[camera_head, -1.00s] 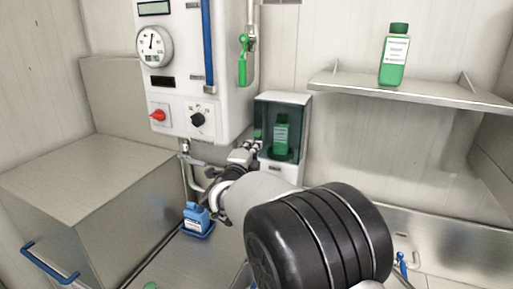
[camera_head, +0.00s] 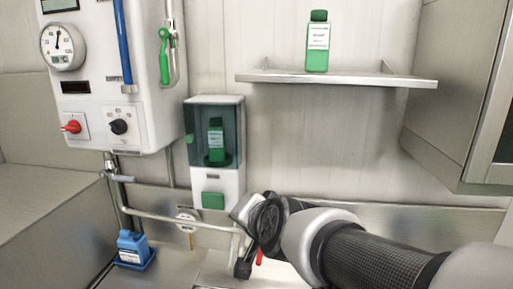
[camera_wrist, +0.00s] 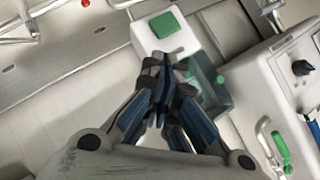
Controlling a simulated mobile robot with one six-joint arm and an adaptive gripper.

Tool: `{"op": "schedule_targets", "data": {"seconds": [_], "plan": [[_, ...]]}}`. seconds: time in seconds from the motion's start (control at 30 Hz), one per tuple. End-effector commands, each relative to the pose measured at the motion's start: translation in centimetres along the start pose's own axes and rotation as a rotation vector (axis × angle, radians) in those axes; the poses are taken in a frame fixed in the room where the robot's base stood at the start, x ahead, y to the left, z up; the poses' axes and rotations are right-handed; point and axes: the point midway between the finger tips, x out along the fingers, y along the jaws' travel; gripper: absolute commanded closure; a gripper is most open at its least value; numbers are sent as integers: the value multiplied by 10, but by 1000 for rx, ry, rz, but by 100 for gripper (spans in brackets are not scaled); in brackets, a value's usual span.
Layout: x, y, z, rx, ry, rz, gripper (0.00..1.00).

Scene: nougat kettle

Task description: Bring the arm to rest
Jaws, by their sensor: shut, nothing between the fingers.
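My arm (camera_head: 375,255) reaches in from the lower right in the head view, with its wrist end low in front of the wall, below the dispenser. In that view the fingers are hard to make out. In the wrist view my gripper (camera_wrist: 163,72) is shut, its dark blue-grey fingers meeting with nothing held between them. The fingertips overlap the dispenser in that picture; the gap to it cannot be judged.
The dispenser (camera_head: 213,188) has a green button and a green bottle (camera_head: 216,145) inside. A shelf (camera_head: 345,80) carries another green bottle (camera_head: 318,42). A white control box (camera_head: 95,95) hangs left. A blue bottle (camera_head: 131,245) stands lower left. A cabinet (camera_head: 455,95) is right.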

Motion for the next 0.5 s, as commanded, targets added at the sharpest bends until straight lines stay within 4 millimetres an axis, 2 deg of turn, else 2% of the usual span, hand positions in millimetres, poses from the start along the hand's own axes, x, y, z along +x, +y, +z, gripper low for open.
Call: {"op": "schedule_targets", "data": {"seconds": [0.03, 0.2, 0.3, 0.4, 0.5], "plan": [[-20, 37, 15, -75, -40, 51, 100], [-84, 138, 67, -303, -210, 231, 100], [-119, 190, 98, -400, -305, 332, 100], [-148, 231, 123, -465, -387, 415, 100], [-169, 258, 141, -504, -447, 473, 100]]}}
